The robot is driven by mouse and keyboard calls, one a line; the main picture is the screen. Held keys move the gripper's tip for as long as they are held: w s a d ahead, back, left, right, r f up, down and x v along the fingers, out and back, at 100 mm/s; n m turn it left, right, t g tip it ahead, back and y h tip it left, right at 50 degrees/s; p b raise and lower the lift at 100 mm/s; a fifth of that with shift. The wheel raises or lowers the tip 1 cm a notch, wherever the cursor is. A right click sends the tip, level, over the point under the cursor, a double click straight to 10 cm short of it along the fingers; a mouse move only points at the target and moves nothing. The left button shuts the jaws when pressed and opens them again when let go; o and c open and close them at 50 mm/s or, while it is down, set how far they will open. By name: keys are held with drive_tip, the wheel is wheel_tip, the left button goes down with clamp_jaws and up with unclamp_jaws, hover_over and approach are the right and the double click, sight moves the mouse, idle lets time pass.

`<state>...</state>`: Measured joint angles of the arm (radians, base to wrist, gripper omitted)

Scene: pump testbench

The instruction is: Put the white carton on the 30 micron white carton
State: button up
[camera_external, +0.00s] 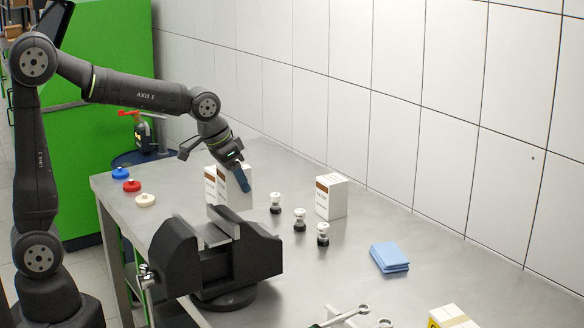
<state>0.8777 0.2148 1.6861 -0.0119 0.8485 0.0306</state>
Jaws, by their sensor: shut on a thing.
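My gripper (241,178) points down at the back left of the bench and is shut on a white carton (229,188) with a brown band near its top. A blue finger lies across the carton's right side. I cannot tell whether this carton is clear of the bench. Another white carton (210,184) with a brown band shows just to its left, partly hidden by it. A third white carton (337,199) with a brown band stands upright to the right, apart from the others. The print is too small to tell which carton is the 30 micron one.
A black vise (253,257) stands in front of the held carton. Blue cloths (389,257), wrenches (340,317) and a yellow-marked box (453,317) lie right. Red, blue and white caps (132,186) lie left.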

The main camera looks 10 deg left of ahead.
drive_tip(key=w+d+r, duration=0.3)
drive_tip(key=d+r, duration=0.1)
drive_tip(key=d, duration=0.4)
drive_tip(key=w+d+r+n, duration=0.1)
drive_tip(key=w+d+r, duration=0.3)
drive_tip(key=d, duration=0.4)
drive_tip(key=w+d+r, duration=0.3)
drive_tip(key=d, duration=0.4)
drive_tip(key=shift+w+a+f, duration=0.3)
drive_tip(key=shift+w+f, duration=1.45)
drive_tip(key=shift+w, duration=0.2)
drive_tip(key=shift+w+a+f, duration=0.35)
drive_tip(key=shift+w+f, duration=1.45)
drive_tip(key=shift+w, duration=0.15)
drive_tip(key=shift+w+a+f, duration=0.3)
drive_tip(key=shift+w+f, duration=1.45)
drive_tip(key=shift+w, duration=0.2)
drive_tip(key=o, duration=1.1)
drive_tip(key=shift+f, duration=0.15)
drive_tip(key=v, duration=1.2)
drive_tip(key=shift+s, duration=0.2)
